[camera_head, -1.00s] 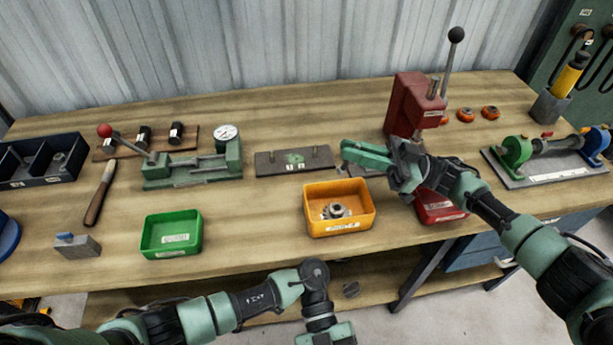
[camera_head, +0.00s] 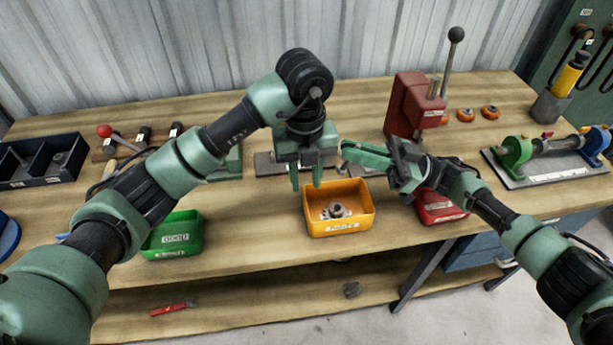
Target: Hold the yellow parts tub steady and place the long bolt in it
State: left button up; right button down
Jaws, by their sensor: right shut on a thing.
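The yellow parts tub (camera_head: 341,229) stands upright near the bench's front edge with metal parts (camera_head: 336,211) inside. My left gripper (camera_head: 306,188) points down at the tub's back left corner. Its two fingers are apart with nothing between them; I cannot tell whether one touches the rim. My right gripper (camera_head: 352,153) is above and behind the tub's right side, its fingers pointing left. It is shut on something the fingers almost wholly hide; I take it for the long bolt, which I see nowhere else.
A green tub (camera_head: 173,253) stands left on the wooden bench (camera_head: 240,258), a red tub (camera_head: 441,215) right, partly behind my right arm. A red press (camera_head: 407,104) stands behind my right gripper. A flat plate fixture (camera_head: 264,166) lies behind my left gripper.

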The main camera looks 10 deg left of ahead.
aim_at(306, 219)
pick_arm(q)
jog(key=shift+d+f, duration=0.15)
jog(key=shift+f, duration=0.05)
notch_tip(306, 219, down, 12)
jog(key=shift+r, duration=0.15)
grip_shut()
jog(key=shift+r, duration=0.1)
dwell(1.5)
